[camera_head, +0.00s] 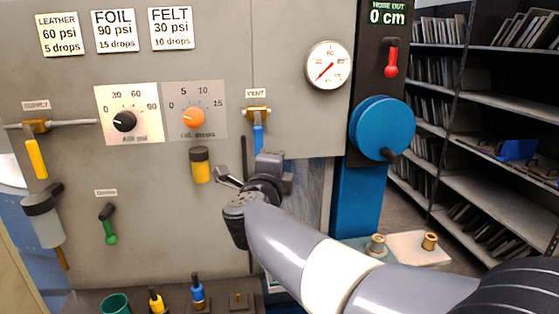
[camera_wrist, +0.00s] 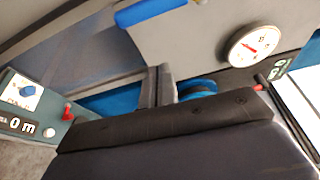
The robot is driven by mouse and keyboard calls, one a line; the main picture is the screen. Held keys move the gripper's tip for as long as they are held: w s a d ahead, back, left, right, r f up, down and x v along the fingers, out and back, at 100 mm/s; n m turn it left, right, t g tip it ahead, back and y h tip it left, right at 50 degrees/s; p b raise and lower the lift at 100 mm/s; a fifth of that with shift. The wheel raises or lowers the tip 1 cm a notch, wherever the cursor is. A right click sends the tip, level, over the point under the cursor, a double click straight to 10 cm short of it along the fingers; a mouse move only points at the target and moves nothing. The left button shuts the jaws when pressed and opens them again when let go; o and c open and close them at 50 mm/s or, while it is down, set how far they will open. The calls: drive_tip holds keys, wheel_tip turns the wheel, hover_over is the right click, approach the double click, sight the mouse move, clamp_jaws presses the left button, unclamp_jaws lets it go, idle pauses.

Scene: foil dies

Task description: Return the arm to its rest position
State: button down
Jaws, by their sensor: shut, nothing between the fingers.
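My arm reaches in from the lower right of the head view, bent in front of the grey machine panel (camera_head: 150,210). My gripper (camera_head: 227,179) is near the panel's middle, below the blue vent lever (camera_head: 258,138) and right of the yellow-and-black cup-shaped part (camera_head: 200,166). In the wrist view my gripper (camera_wrist: 158,86) has its two fingers close together, shut and empty. A blue bar (camera_wrist: 148,12) and the white gauge (camera_wrist: 255,43) lie beyond the fingers there. My wrist hides part of the panel, and I cannot tell the exact gap to it.
The blue handwheel (camera_head: 375,125) and red lever (camera_head: 391,62) are right of the panel. Yellow supply (camera_head: 36,158) and green (camera_head: 108,226) levers are at left. Brass pieces (camera_head: 430,241) stand on a ledge below the wheel. Shelves (camera_head: 480,185) fill the right side.

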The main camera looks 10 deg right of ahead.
drive_tip(key=shift+v, duration=0.9)
drive_tip(key=shift+w, duration=0.1)
drive_tip(key=w+d+r+n+t+y, duration=0.1)
drive_tip(key=w+d+r+n+t, duration=0.1)
drive_tip(key=n, duration=0.6)
drive_tip(key=w+d+r+n+t+y, duration=0.1)
drive_tip(key=w+d+r+n+t, duration=0.1)
drive_tip(key=w+n, duration=0.5)
drive_tip(key=shift+w+d+r+n+t+y, duration=0.25)
drive_tip(key=shift+d+r+n+y, duration=0.2)
drive_tip(key=shift+d+r, duration=0.7)
drive_tip(key=shift+a+r, duration=0.2)
drive_tip(key=shift+a, duration=0.05)
drive_tip(key=shift+f, duration=0.1)
